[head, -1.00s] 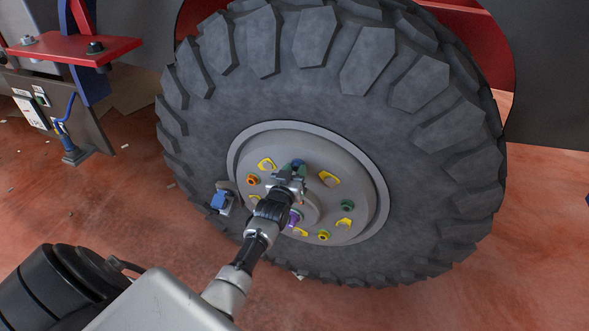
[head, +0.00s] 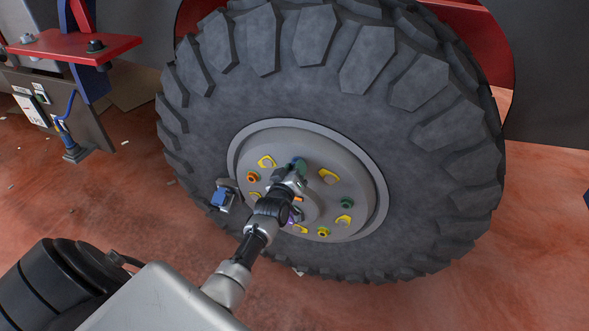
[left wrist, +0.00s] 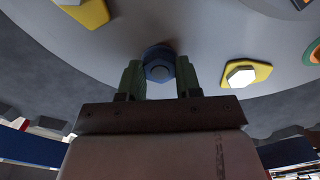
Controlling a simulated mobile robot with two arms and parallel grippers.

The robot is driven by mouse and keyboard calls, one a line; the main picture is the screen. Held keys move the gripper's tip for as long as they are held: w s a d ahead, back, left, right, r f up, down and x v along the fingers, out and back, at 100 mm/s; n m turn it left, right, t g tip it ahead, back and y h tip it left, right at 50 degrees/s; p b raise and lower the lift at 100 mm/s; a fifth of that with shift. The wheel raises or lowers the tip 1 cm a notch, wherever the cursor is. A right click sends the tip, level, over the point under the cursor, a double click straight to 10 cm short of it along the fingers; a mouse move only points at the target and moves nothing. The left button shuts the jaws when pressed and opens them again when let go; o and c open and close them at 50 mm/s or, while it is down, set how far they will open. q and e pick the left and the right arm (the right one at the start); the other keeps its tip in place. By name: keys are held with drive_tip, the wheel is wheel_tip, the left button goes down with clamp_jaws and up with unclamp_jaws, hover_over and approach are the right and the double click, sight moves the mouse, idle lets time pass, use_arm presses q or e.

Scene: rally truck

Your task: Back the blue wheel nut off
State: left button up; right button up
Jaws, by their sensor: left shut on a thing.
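The blue wheel nut (left wrist: 159,65) sits on the grey wheel hub (head: 322,160), near the top of the ring of nuts. In the left wrist view it is between the two green fingers of my left gripper (left wrist: 160,78), one finger on each side. My left gripper is shut on it. In the head view the left gripper (head: 297,168) reaches the hub from below and mostly hides the nut, with only a little blue showing. I cannot tell how far out on its thread the nut is. My right gripper is not in view.
An orange nut (head: 252,177), a green nut (head: 347,203), a yellow nut (head: 323,233) and a partly hidden purple nut sit around the hub with several yellow markers. The big black tyre (head: 430,130) surrounds them. A small blue-and-grey item (head: 222,196) is at the hub's left.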

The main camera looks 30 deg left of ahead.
use_arm(q)
drive_tip(key=shift+w+a+r, duration=0.1)
drive_tip(key=shift+r, duration=0.25)
drive_tip(key=o, duration=0.9)
drive_tip(key=shift+f, duration=0.3)
drive_tip(key=shift+o, duration=0.2)
drive_tip(key=v, duration=1)
drive_tip(key=shift+s+p, duration=0.3)
drive_tip(key=shift+s, duration=0.1)
